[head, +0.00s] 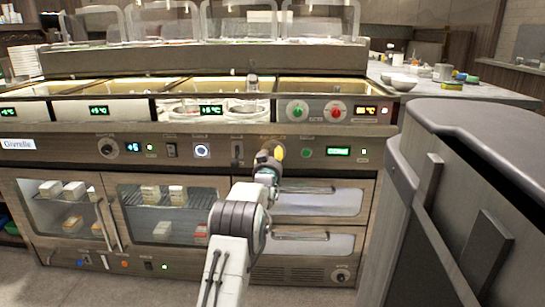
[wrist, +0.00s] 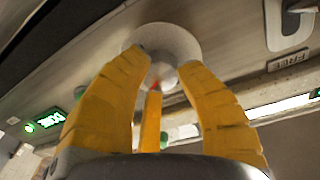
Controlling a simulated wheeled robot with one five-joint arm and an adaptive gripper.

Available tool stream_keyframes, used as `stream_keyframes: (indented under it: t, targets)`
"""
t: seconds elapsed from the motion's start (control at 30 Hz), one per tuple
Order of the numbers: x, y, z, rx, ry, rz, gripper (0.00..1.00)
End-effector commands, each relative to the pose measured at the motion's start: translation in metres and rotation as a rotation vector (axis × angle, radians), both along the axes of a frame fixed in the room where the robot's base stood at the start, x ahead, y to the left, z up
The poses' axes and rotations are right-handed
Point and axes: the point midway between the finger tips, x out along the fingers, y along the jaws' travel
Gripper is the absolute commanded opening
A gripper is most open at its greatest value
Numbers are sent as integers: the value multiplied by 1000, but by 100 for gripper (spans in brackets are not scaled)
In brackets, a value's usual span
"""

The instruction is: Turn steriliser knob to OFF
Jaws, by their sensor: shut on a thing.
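My gripper (head: 276,153) is at the control panel on the front of the counter, right of centre in the head view. In the wrist view, the yellow fingers of my gripper (wrist: 168,62) are closed around a grey knob (wrist: 165,76) on a pale round plate (wrist: 165,38). In the head view the knob is hidden behind my gripper.
Drawers with bar handles (head: 303,190) lie below. Another knob (head: 106,149) is far left. A large grey cabinet (head: 470,200) stands close on the right.

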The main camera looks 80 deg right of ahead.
Motion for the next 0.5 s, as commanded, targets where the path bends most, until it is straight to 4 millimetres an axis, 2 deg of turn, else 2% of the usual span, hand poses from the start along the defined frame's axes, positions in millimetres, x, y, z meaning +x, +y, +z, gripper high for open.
stream_keyframes:
  t: [0.27,0.3,0.5]
  targets:
    - [1,0,4,-8,0,1,0]
    - [1,0,4,-8,0,1,35]
    - [1,0,2,-4,-1,1,53]
